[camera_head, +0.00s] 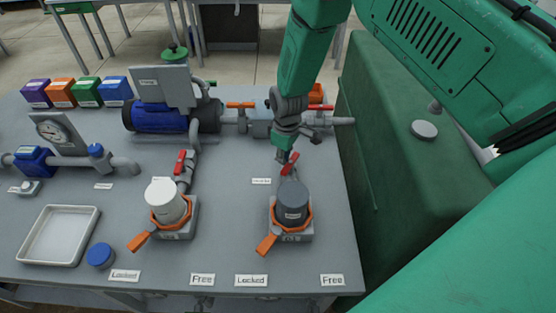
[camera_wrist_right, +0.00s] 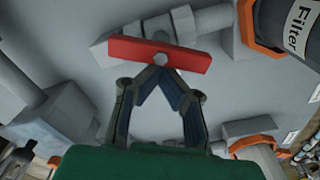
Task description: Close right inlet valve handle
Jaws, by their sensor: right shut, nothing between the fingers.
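The right inlet valve handle (camera_head: 291,165) is a small red lever on the grey pipe behind the dark grey filter (camera_head: 293,203). In the wrist view the red handle (camera_wrist_right: 135,49) lies crosswise over the grey valve and pipe, with a grey pivot in its middle. My right gripper (camera_head: 284,156) is at the handle from behind and above. In the wrist view my right gripper (camera_wrist_right: 161,72) has its fingertips together at the handle's near edge, close to the pivot, with nothing between them. I cannot tell whether they touch it. My left gripper is not in view.
The white filter (camera_head: 165,204) and another red handle (camera_head: 181,161) stand to the left. Orange levers (camera_head: 267,243) project forward from the filter bases. A blue pump (camera_head: 160,119) stands behind. A large green tank (camera_head: 385,170) borders the table's right. A tray (camera_head: 31,252) lies front left.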

